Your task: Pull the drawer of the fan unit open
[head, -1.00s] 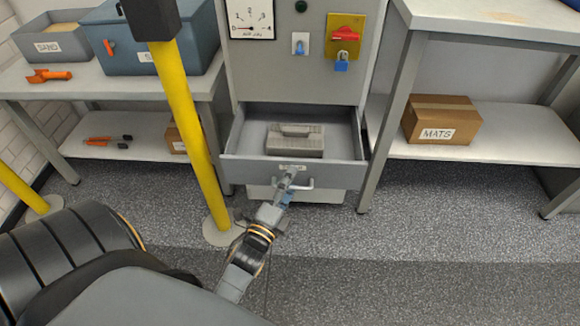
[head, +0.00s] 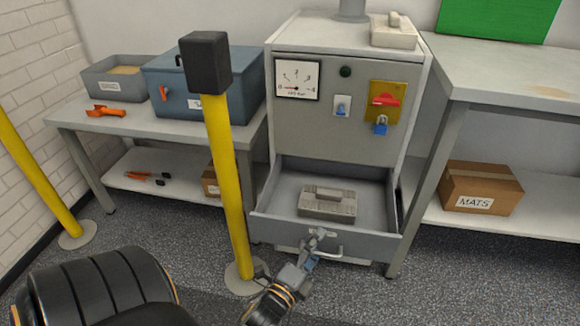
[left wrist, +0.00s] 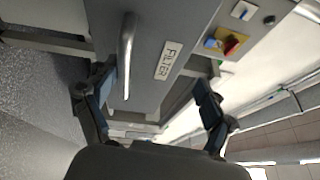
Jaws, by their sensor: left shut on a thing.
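The fan unit (head: 300,133) is a grey cabinet with a gauge, a red switch and a blue padlock. Its drawer (head: 275,231) is pulled out, and a grey ribbed block (head: 328,203) lies inside. The drawer front has a handle (head: 338,256), which also shows in the left wrist view (left wrist: 126,45) beside a label reading FILTER (left wrist: 168,60). My left gripper (head: 316,245) is at the handle, shut on it, with its fingers (left wrist: 155,100) on both sides of the bar. The exact contact is hard to see. My right gripper is out of view.
A yellow post (head: 228,190) with a black top stands close left of the drawer. A bench (head: 85,125) stands left, holding a blue box (head: 180,85). A right bench (head: 510,75) has a MATS carton (head: 480,188) below. Floor shows in front.

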